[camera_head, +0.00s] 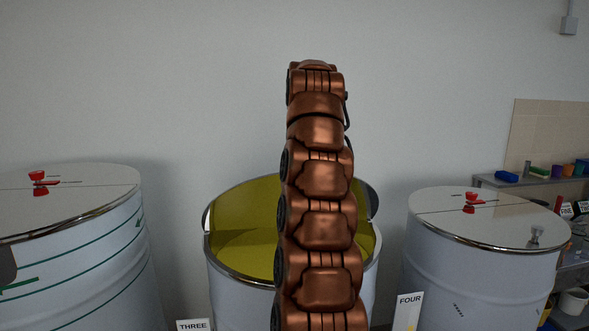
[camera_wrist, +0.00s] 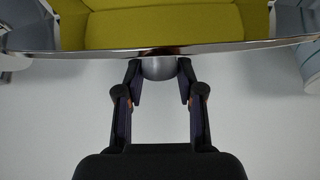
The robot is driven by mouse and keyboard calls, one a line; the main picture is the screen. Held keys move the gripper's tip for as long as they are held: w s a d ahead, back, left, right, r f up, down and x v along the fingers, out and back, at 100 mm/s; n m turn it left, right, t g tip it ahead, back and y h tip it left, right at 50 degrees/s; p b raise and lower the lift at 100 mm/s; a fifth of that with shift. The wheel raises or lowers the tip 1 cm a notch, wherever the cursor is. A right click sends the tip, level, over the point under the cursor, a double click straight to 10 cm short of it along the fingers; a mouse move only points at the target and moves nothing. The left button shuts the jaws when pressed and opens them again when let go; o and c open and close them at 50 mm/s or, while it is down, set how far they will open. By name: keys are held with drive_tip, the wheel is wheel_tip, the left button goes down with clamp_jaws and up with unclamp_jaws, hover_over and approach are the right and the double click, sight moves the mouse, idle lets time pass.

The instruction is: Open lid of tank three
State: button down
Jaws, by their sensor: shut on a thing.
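Tank three (camera_head: 225,300) stands in the middle of the head view, partly behind my arm. Its label THREE (camera_head: 193,325) is at lower left. The front of the tank is open and shows a yellow inside. Its lid (camera_head: 248,203) stands raised at the back, its yellow underside facing the camera. In the wrist view my gripper (camera_wrist: 158,80) is shut on a round grey knob (camera_wrist: 158,67) beside a shiny metal rim (camera_wrist: 235,47), with yellow beyond it. My gripper is hidden in the head view.
A closed tank (camera_head: 85,250) with a red clamp (camera_head: 39,183) stands at left. Another closed tank (camera_head: 480,265) stands at right, near the label FOUR (camera_head: 409,302). A shelf (camera_head: 545,188) with coloured containers is at far right. A bare wall is behind.

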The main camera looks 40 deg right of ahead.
drive_tip(key=shift+s+d+r, duration=0.1)
drive_tip(key=shift+d+r, duration=0.15)
drive_tip(key=shift+d, duration=0.1)
drive_tip(key=shift+w+a+f, duration=0.1)
drive_tip(key=shift+w+a, duration=0.1)
drive_tip(key=shift+a, duration=0.05)
drive_tip(key=c, duration=0.7)
unclamp_jaws()
drive_tip(key=shift+f, duration=0.1)
drive_tip(key=shift+c, duration=0.2)
